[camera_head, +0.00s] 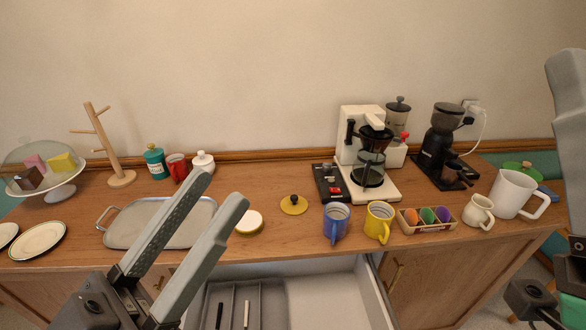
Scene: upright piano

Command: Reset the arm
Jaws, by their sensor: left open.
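My left gripper (226,195) reaches up from the lower left. Its two long grey fingers are apart with nothing between them, and they stand in front of the metal tray and the counter's front edge. My right arm shows at the right edge of the view as grey and dark parts. Its fingertips cannot be made out clearly, so I cannot tell whether that gripper is open or shut.
An open drawer (318,300) juts out below the wooden counter (285,240). A silver tray (125,225), blue mug (335,224), yellow mug (378,223), coffee maker (356,140), grinder (441,140), white pitcher (512,193) and cake stand (50,192) stand on the counter.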

